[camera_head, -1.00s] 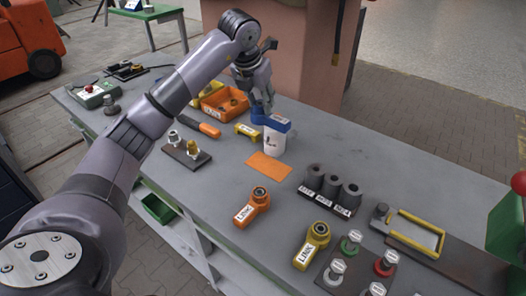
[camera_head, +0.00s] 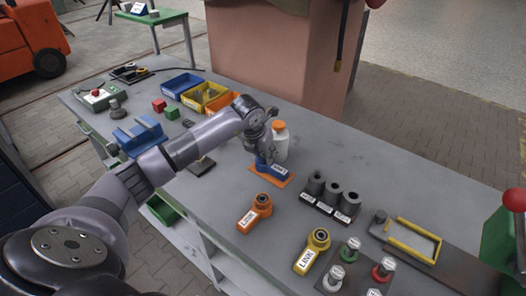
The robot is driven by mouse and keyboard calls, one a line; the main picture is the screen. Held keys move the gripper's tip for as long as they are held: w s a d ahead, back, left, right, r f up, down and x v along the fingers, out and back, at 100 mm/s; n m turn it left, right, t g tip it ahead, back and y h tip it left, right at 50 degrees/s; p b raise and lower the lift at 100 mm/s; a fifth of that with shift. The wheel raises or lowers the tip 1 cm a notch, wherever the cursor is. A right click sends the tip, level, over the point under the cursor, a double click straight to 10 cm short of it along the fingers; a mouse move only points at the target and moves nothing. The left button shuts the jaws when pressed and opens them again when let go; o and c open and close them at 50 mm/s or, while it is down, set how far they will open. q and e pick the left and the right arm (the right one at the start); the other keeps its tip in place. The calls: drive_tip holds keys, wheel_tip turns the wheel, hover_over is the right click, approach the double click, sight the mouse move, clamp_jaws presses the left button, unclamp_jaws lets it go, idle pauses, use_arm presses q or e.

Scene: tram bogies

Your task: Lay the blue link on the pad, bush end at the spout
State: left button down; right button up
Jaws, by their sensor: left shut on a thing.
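The blue link (camera_head: 280,171) carries a white label and lies along the orange pad (camera_head: 287,180), low over it or on it; I cannot tell whether it touches. My left gripper (camera_head: 264,160) is shut on the blue link from above, near its left part. The gripper covers part of the link, so I cannot make out its bush end. A white bottle (camera_head: 281,146) with an orange top (camera_head: 279,126) stands just behind the pad, partly hidden by my gripper. No clear spout shows on it. My right gripper is not in view.
An orange link (camera_head: 255,213) and a yellow link (camera_head: 313,250) lie in front. Several dark cylinders (camera_head: 331,192) stand in a rack to the right.

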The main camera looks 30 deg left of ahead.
use_arm(q)
drive_tip(key=c, duration=1.2)
unclamp_jaws()
drive_tip(key=shift+o, duration=0.2)
drive_tip(key=b+v, duration=0.2)
drive_tip(key=v, duration=1)
drive_tip(key=shift+b, duration=0.3)
drive_tip(key=shift+s, duration=0.1)
